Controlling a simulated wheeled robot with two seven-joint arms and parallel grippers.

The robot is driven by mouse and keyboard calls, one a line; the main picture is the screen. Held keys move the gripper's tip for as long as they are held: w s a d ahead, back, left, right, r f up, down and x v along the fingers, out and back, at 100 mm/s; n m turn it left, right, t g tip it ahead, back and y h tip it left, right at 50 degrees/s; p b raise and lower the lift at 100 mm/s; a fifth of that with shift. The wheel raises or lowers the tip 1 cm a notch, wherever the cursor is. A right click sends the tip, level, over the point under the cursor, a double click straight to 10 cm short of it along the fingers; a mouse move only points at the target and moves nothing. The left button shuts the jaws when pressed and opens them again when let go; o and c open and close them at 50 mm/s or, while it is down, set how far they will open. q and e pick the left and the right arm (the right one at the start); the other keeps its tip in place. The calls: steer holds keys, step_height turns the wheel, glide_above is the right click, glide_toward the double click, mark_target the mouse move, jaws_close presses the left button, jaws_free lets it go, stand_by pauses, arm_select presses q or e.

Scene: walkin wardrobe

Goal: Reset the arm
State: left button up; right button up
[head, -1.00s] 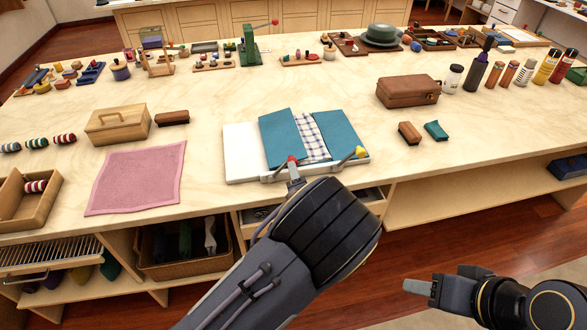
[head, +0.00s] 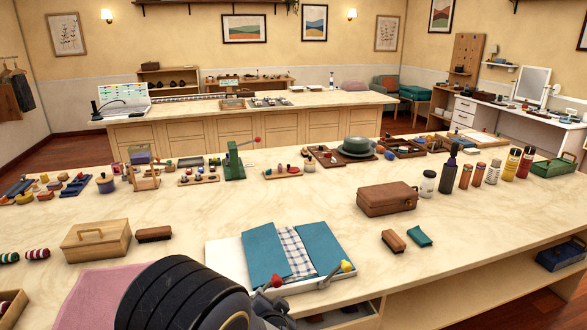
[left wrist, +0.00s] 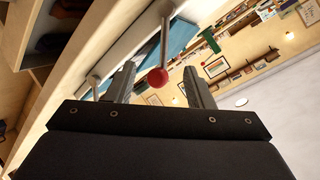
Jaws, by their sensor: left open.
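My left gripper (head: 270,308) is at the bottom of the head view, just in front of the white folding board (head: 222,252). In the left wrist view its two fingers (left wrist: 158,68) stand apart, and a red-knobbed lever (left wrist: 157,78) shows between or beyond them with no visible grip. In the head view the red knob (head: 276,281) is at the board's front edge, just above the gripper. A teal cloth (head: 264,255) with a checked strip (head: 296,250) lies on the board. A yellow knob (head: 346,266) is at its right. My right gripper is out of view.
A pink cloth (head: 88,290), a wooden box (head: 96,240) and a brush (head: 154,234) lie left of the board. A brown case (head: 387,199), bottles (head: 448,172) and small items stand right. The tabletop behind the board is mostly clear.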

arm_select(q)
steer(key=s+a+r+n+g+h, duration=0.4)
steer(key=s+a+r+n+h, duration=0.3)
steer(key=s+r, duration=0.6)
steer(key=s+a+g, duration=0.1)
steer(key=s+a, duration=0.1)
steer(key=s, duration=0.4)
steer(key=s+a+f+n+g+y, duration=0.1)
steer(key=s+a, duration=0.2)
steer(key=s, duration=0.3)
steer(key=s+a+f+n+g, duration=0.1)
steer(key=s+a, duration=0.1)
steer(key=s, duration=0.4)
steer(key=shift+s+a+f+p, duration=0.2)
steer(key=shift+s+a+p, duration=0.05)
steer(key=shift+a+p, duration=0.05)
